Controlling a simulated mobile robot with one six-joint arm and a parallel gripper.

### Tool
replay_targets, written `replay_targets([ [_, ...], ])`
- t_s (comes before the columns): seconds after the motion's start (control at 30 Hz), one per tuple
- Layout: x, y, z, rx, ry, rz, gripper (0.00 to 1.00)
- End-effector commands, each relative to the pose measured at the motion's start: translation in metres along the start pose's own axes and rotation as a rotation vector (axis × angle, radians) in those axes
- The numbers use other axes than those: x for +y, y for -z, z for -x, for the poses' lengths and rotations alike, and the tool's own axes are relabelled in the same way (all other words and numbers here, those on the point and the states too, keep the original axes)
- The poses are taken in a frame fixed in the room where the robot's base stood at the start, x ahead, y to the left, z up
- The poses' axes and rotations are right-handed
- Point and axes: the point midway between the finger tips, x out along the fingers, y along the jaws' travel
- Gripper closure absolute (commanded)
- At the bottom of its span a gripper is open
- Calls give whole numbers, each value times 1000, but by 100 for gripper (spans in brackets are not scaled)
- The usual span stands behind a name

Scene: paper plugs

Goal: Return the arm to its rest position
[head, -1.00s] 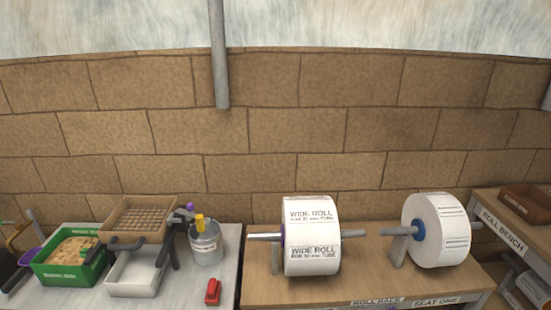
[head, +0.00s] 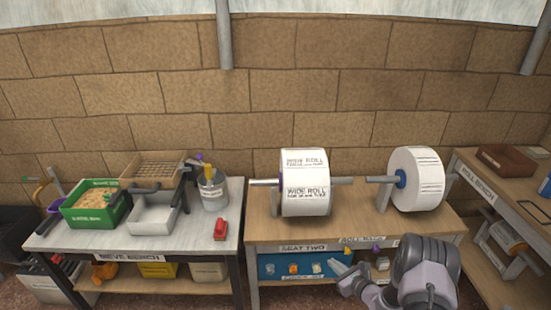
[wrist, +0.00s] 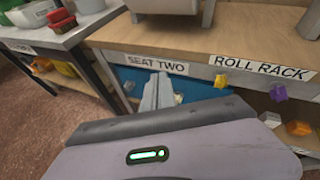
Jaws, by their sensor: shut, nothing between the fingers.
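My gripper (head: 343,268) is at the lower right of the head view, in front of the roll table. It is shut with nothing between its fingers. In the wrist view the closed fingers (wrist: 158,92) point at the table's front edge, below the "SEAT TWO" label (wrist: 157,64). My gripper appears apart from the table and its shelf. The two wide paper rolls, left (head: 305,182) and right (head: 415,179), sit on their rods on the table top.
The sieve bench (head: 60,238) stands to the left with a green bin (head: 94,204), a white tray (head: 155,213), a metal bucket (head: 213,190) and a red object (head: 220,229). A blue bin (head: 290,266) with small plugs is on the shelf under the roll table. The roll bench (head: 490,180) is at the right.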

Motion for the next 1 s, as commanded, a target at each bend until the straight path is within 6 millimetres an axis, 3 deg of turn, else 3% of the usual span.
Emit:
replay_targets([
  [0.13, 25, -110, 11, -53, -176, 194, 100],
  [0.23, 66, -200, 43, -78, -346, 407, 100],
  [0.3, 103, -256, 80, -83, -467, 589, 100],
  [0.37, 136, -294, 121, -75, -564, 765, 100],
  [0.43, 173, -324, 176, -49, -663, 990, 100],
  [0.5, 202, -337, 234, -5, -736, 1222, 100],
  [0.57, 220, -338, 282, 45, -775, 1421, 100],
  [0.6, 227, -335, 311, 83, -789, 1551, 100],
  [0.7, 232, -321, 368, 186, -787, 1828, 100],
  [0.83, 227, -305, 409, 291, -751, 2056, 100],
  [1.0, 222, -299, 423, 340, -731, 2140, 100],
])
